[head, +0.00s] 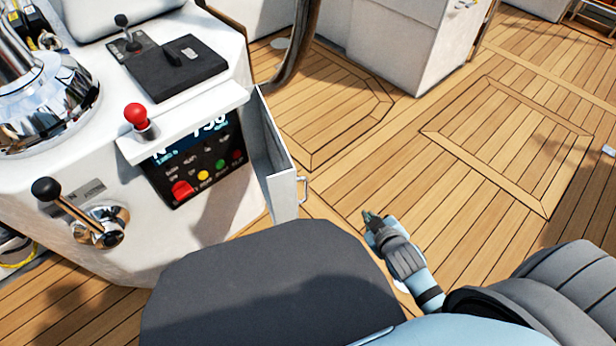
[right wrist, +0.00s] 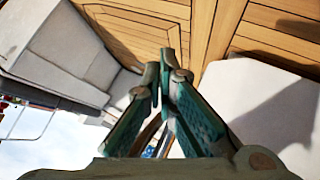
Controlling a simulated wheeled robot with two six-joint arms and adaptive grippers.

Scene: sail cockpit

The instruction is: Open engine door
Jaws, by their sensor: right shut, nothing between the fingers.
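The engine door (head: 282,190) is a narrow white panel with a small metal handle (head: 303,188) at the right side of the white console (head: 110,235). It stands swung out from the console, its edge facing me, beside a dark control panel (head: 200,165) with a lit display and coloured buttons. My right gripper (head: 371,217) is right of the handle and apart from it, over the deck. In the right wrist view its green fingers (right wrist: 167,62) meet at the tips, with nothing between them. My left gripper is not in view.
A red-knobbed lever (head: 136,115) and a black-knobbed lever (head: 46,190) stick out of the console. Part of a dark curved wheel (head: 298,50) stands behind the door. The wooden deck (head: 440,110) to the right is mostly clear, with a white box (head: 410,50) at the back.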

